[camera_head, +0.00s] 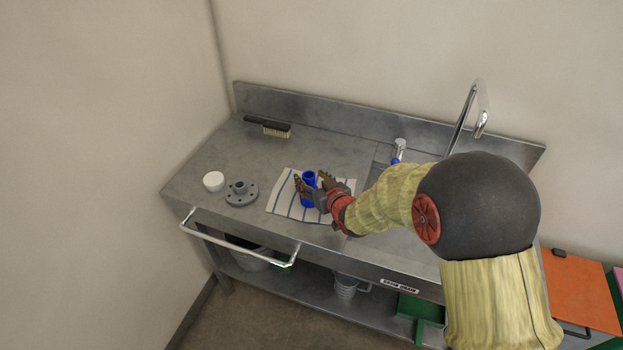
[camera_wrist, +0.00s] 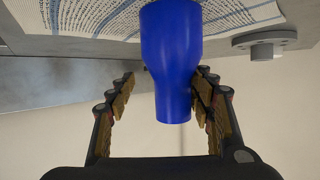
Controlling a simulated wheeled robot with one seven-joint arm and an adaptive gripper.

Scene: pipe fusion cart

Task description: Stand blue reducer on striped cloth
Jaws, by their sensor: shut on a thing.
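The blue reducer (camera_head: 308,197) is upright over the striped cloth (camera_head: 284,203), its narrower end up. My gripper (camera_head: 320,190) reaches in from the right at a low height and is shut on the reducer, with a finger on either side. In the wrist view the reducer (camera_wrist: 171,50) stands between the fingers (camera_wrist: 165,95), closer to the right one, and the cloth (camera_wrist: 95,15) is behind its wide end.
A grey flange (camera_head: 240,194) and a white cap (camera_head: 213,181) lie left of the cloth on the steel counter (camera_head: 215,155). A brush (camera_head: 268,127) lies at the back. A sink with a tall faucet (camera_head: 462,118) is on the right. A rail (camera_head: 235,244) runs along the front.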

